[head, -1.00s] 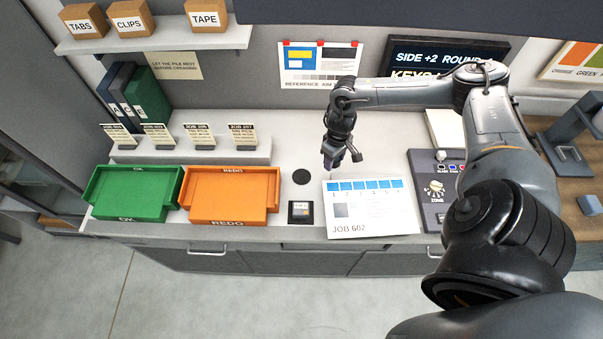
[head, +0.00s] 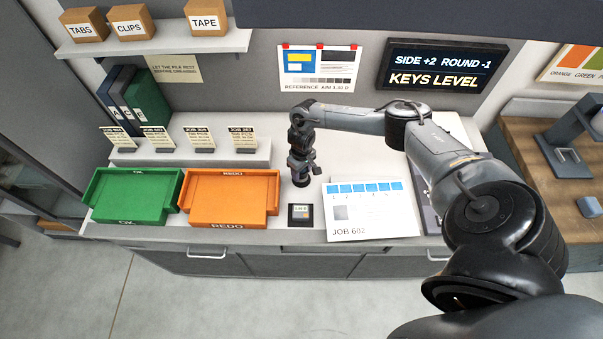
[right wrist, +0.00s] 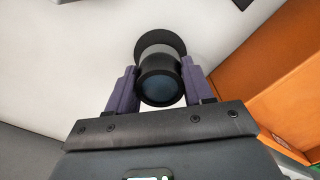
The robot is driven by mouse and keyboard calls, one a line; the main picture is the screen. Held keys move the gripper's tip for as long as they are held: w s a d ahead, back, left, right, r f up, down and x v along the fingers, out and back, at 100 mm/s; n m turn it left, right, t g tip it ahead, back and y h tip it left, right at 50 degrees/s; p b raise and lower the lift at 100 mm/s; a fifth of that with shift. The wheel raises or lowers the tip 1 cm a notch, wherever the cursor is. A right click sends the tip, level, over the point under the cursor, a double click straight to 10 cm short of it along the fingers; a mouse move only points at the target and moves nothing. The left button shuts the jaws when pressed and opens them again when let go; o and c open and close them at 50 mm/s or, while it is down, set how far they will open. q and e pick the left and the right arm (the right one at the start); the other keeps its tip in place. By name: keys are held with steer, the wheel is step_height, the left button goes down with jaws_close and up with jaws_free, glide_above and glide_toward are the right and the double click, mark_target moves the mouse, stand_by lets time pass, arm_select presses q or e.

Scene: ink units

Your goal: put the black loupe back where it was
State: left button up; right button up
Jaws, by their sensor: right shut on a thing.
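The black loupe (right wrist: 161,84) sits between the two purple fingers of my right gripper (right wrist: 160,76) in the right wrist view. The gripper is shut on it. A dark round edge shows beyond its pale middle band. In the head view my right gripper (head: 301,169) points down at the counter, between the orange tray and the job card, with the loupe's dark lower end (head: 301,182) beneath it. It covers the spot of the dark round mark on the counter. I cannot tell whether the loupe touches the surface. My left gripper is not in view.
The orange REDO tray (head: 274,206) is close on the left, with the green OK tray (head: 176,209) beyond it. The JOB 602 card (head: 372,230) lies to the right. Small label cards (head: 243,140) stand behind the trays.

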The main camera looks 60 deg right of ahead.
steer(key=shift+f, duration=0.85)
steer(key=shift+f, duration=0.1)
steer(key=shift+f, duration=0.1)
steer(key=o, duration=1)
steer(key=shift+o, duration=0.2)
steer(key=shift+r, duration=0.35)
step_height(320, 180, up, 12)
steer(key=shift+f+p, duration=0.15)
steer(key=shift+p, duration=0.15)
